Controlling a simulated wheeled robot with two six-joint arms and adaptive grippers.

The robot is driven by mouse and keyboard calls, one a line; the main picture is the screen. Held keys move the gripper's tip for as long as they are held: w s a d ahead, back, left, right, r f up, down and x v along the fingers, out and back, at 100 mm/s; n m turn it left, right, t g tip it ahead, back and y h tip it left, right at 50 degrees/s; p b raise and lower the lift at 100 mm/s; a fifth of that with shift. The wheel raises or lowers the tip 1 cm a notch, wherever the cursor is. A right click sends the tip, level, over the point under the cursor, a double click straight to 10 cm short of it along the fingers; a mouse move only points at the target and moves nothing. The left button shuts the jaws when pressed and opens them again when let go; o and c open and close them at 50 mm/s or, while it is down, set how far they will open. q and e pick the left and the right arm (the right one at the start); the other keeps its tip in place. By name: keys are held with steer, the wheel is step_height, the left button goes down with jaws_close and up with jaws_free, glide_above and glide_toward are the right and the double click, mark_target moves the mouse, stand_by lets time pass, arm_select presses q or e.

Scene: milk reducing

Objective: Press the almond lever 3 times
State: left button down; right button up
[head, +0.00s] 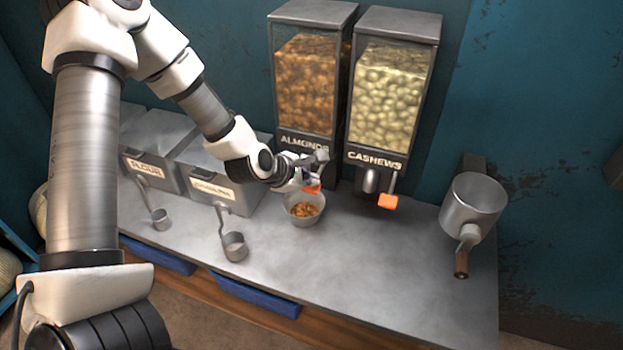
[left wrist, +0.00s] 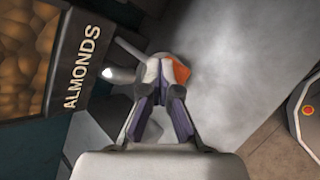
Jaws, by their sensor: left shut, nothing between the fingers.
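The almond dispenser (head: 305,85) stands at the back of the counter, full of brown nuts and labelled ALMONDS; it also shows in the left wrist view (left wrist: 25,60) at the left. Its orange lever (head: 313,189) is partly hidden behind my left gripper (head: 308,172). In the left wrist view my left gripper (left wrist: 163,75) is shut and empty, with its fingertips right at the orange lever (left wrist: 181,70). I cannot tell whether they touch. My right gripper is not in view.
The cashew dispenser (head: 388,90) with its own orange lever (head: 388,201) stands just right. Grey bins labelled FLOUR (head: 150,150) and another (head: 225,175) stand left, with metal scoops (head: 233,245) in front. The counter's front right (head: 410,270) is clear.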

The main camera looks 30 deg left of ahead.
arm_select(q)
steer(key=shift+r+p, duration=1.1)
steer(key=shift+r, duration=0.55)
step_height(320, 180, up, 5)
steer(key=p, duration=0.3)
steer(key=shift+p, duration=0.35)
stand_by(0.9)
